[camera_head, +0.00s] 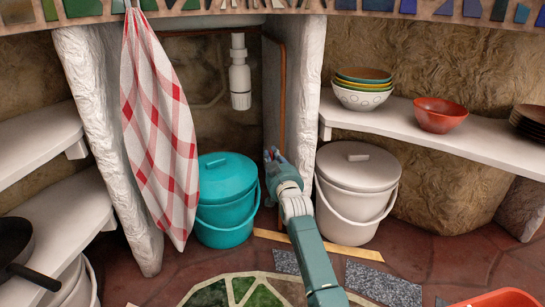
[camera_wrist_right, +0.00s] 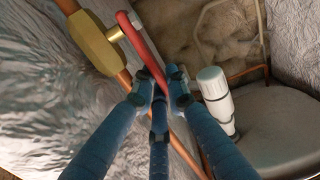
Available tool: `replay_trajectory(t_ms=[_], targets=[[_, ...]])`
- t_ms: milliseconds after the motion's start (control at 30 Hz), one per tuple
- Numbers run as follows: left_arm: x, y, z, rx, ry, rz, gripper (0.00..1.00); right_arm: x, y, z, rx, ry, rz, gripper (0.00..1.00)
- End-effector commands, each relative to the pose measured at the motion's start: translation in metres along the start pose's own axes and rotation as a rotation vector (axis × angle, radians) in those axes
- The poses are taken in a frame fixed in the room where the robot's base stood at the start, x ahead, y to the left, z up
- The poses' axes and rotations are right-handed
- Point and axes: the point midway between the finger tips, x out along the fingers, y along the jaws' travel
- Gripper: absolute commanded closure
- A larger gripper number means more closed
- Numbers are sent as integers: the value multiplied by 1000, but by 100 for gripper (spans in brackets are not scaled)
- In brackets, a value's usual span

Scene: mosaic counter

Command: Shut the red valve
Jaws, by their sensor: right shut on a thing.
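The red valve shows in the right wrist view as a red lever handle (camera_wrist_right: 139,47) joined to a brass body (camera_wrist_right: 95,43) on a copper pipe. My right gripper (camera_wrist_right: 160,86) has its blue fingers closed around the lower end of the red handle. In the head view my right gripper (camera_head: 272,156) reaches into the recess under the counter, beside the copper pipe (camera_head: 282,95) on the recess's right wall. The gripper hides most of the valve there. My left gripper is not in view.
A teal bucket (camera_head: 227,190) stands left of my right gripper and a white lidded bucket (camera_head: 357,185) stands right of it. A white drain trap (camera_head: 240,80) hangs in the recess. A checked towel (camera_head: 158,130) hangs at the left. A shelf (camera_head: 440,130) with bowls is at the right.

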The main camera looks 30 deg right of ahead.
Motion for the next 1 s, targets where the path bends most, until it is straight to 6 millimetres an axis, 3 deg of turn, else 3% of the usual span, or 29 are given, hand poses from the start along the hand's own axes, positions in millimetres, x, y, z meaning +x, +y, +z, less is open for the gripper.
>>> replay_trajectory(t_ms=[267, 633, 1000], targets=[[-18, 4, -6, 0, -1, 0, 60, -8, 0, 8, 1, 109, 0, 100], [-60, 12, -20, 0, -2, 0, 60, -26, 0, 15, -1, 383, 0, 100], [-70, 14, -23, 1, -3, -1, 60, -36, 0, 16, 0, 569, 0, 100]])
